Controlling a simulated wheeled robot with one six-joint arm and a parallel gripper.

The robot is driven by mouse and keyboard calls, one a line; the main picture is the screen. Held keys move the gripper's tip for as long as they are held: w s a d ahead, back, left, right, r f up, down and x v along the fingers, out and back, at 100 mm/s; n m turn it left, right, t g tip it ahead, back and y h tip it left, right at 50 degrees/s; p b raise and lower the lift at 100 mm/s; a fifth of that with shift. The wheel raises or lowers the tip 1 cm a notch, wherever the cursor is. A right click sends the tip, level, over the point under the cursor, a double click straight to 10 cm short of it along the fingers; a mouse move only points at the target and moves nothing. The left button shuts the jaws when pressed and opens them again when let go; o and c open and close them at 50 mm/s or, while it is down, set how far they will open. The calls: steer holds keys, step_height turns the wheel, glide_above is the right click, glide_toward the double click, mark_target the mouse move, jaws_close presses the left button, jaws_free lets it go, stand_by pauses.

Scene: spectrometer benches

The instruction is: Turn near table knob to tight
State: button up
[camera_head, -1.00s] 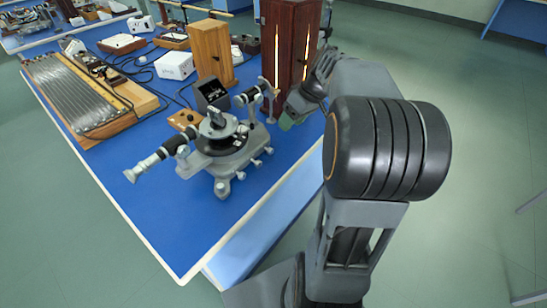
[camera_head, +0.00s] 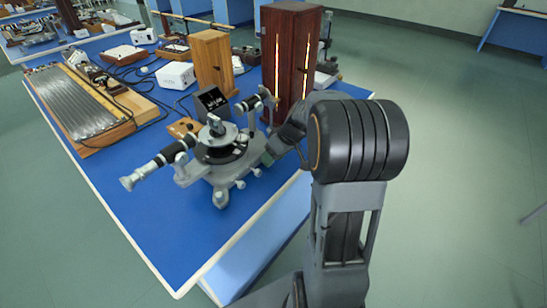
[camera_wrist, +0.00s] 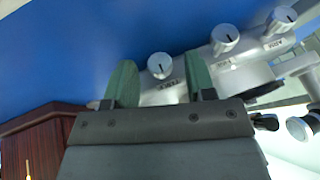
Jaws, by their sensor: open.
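The grey spectrometer (camera_head: 222,160) stands on the blue bench, with small knobs low on its base. In the wrist view three silver knobs with dark pointer lines stand in a row: one (camera_wrist: 160,65) close to my fingers, a second (camera_wrist: 225,38) and a third (camera_wrist: 282,18) farther right. Small labels sit beside them, too small to read surely. My gripper (camera_wrist: 158,75) is open, its two green fingers on either side of the closest knob, with gaps showing. I cannot tell how deep they reach. In the head view my gripper (camera_head: 268,157) is at the spectrometer's right side, partly hidden.
A dark wooden lamp housing (camera_head: 290,55) with lit slits stands just behind my gripper. The bench's front corner is clear.

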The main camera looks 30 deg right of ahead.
steer(key=shift+f, duration=0.15)
steer(key=c, duration=0.9)
steer(key=y, duration=0.1)
steer(key=m+g+y, duration=0.1)
steer(key=y, duration=0.1)
steer(key=shift+w+d+f+g+y, duration=0.1)
steer(key=shift+w+d+g+y, duration=0.1)
steer(key=shift+d+g+y, duration=0.1)
steer(key=y, duration=0.1)
steer(key=m+g+y+p, duration=0.1)
steer(key=y, duration=0.3)
steer(key=shift+w+d+f, duration=0.1)
steer(key=shift+d+f, duration=0.05)
steer(key=shift+f, duration=0.15)
steer(key=shift+m+y, duration=0.3)
steer(key=shift+y, duration=0.1)
